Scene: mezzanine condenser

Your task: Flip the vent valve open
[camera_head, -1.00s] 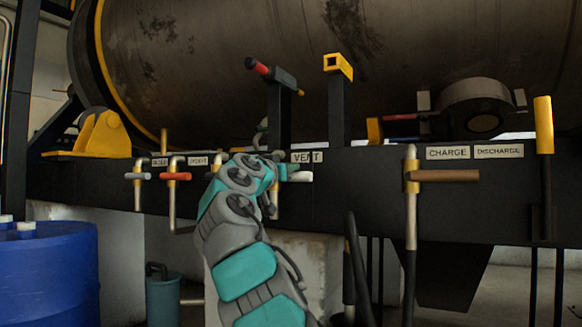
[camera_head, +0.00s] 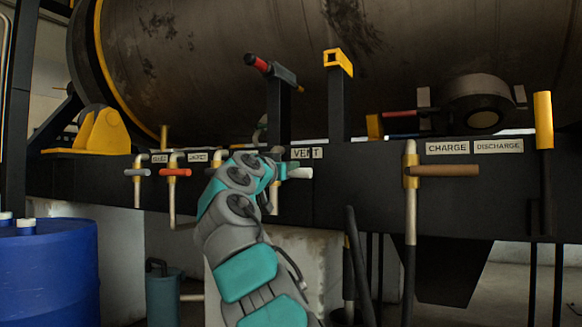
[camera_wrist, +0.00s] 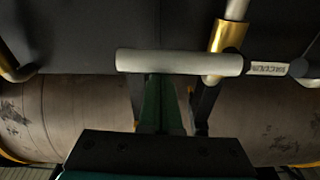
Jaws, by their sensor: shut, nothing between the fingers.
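The vent valve has a pale horizontal handle (camera_head: 300,173) below the VENT label (camera_head: 307,153) on the dark beam. My gripper (camera_head: 277,166) is at the left end of that handle, largely hidden behind my wrist. In the wrist view, a pale bar handle (camera_wrist: 180,62) lies level across the picture, beside a brass valve body (camera_wrist: 229,36) on a pipe. My gripper (camera_wrist: 162,84) is shut and empty there, its tips just under the bar. I cannot tell whether they touch it.
Left of my arm are valves with a red handle (camera_head: 174,172) and a grey handle (camera_head: 138,172). To the right is a brown-handled valve (camera_head: 443,170) under the CHARGE label (camera_head: 447,148). A blue drum (camera_head: 48,275) stands at lower left. The big tank (camera_head: 220,60) fills the top.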

